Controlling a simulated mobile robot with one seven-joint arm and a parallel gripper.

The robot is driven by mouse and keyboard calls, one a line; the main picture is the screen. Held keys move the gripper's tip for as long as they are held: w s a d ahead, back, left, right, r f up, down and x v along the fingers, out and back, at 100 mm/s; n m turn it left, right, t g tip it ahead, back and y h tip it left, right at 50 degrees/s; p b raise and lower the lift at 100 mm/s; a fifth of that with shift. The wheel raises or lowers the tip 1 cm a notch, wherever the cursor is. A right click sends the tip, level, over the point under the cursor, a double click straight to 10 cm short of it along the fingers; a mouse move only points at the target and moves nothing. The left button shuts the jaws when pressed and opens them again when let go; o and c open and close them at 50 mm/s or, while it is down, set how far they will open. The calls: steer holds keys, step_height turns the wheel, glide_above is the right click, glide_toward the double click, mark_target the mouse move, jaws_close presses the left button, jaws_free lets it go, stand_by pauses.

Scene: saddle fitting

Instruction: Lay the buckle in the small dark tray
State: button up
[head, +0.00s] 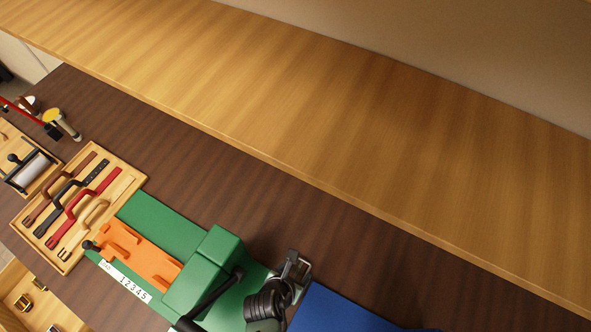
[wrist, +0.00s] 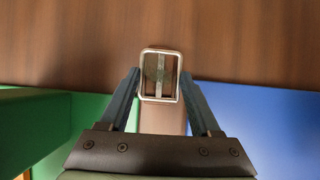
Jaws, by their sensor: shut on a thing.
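The buckle (wrist: 161,76) is a silver, rounded rectangular frame with a centre bar, seen in the wrist view at the fingertips. My gripper (wrist: 160,92) is shut on it, with one dark finger at each side. A grey-brown strip shows below the buckle between the fingers; I cannot tell whether it is a strap or a surface behind. In the head view my gripper (head: 293,268) is at the bottom centre, over the boundary of the green and blue areas, its fingertips partly hidden. I cannot make out the small dark tray in either view.
A green base with an orange fixture (head: 135,252) and a green block (head: 205,268) lies left of my gripper. A blue mat (head: 340,312) is at its right. A wooden tray of straps (head: 128,172) stands farther left. A long wooden shelf (head: 300,120) spans above. Dark tabletop between is clear.

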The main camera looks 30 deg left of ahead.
steer(key=shift+f, duration=0.25)
steer(key=shift+f, duration=0.15)
steer(key=o, duration=1.1)
